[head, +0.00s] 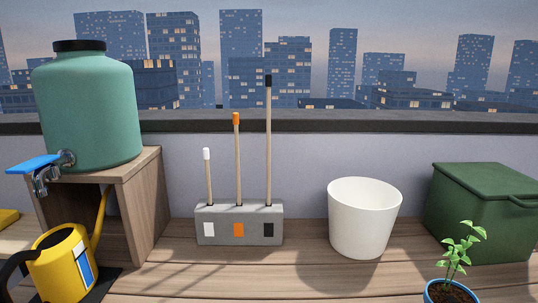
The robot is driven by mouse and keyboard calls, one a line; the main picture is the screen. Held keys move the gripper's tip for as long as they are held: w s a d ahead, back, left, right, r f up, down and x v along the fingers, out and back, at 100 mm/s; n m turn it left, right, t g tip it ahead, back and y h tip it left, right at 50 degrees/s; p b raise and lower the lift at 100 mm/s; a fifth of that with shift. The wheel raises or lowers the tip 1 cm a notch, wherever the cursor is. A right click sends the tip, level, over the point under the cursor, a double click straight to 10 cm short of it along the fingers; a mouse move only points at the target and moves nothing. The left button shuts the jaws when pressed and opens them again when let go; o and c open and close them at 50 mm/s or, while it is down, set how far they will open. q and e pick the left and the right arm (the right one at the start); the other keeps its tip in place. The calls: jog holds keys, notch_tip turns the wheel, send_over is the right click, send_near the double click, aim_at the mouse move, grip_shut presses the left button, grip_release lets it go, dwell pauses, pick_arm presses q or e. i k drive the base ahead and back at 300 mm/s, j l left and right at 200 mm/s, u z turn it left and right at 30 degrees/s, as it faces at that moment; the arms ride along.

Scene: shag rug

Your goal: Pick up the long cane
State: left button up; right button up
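The long cane (268,140) is the tallest of three wooden canes in the head view. It has a black tip and stands upright in the right hole of a grey block (220,213), above a black square. A medium cane (238,160) with an orange tip stands in the middle hole, above an orange square. A short cane (208,180) with a white tip stands in the left hole, above a white square. The lower ends of the canes are hidden in the block. Neither of my grippers shows in the head view.
A white bucket (360,220) stands right of the block. A green lidded box (480,220) and a potted seedling (455,290) are further right. At left, a green water tank (90,110) sits on a wooden stand (148,205), with a yellow watering can (62,262) in front. The decking before the block is clear.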

aim_at(268, 78)
jog(key=k+l+u, duration=0.15)
jog(key=u, duration=0.3)
jog(key=k+l+u, duration=0.1)
jog(key=u, duration=0.35)
jog(key=k+u, duration=0.2)
jog(key=u, duration=0.25)
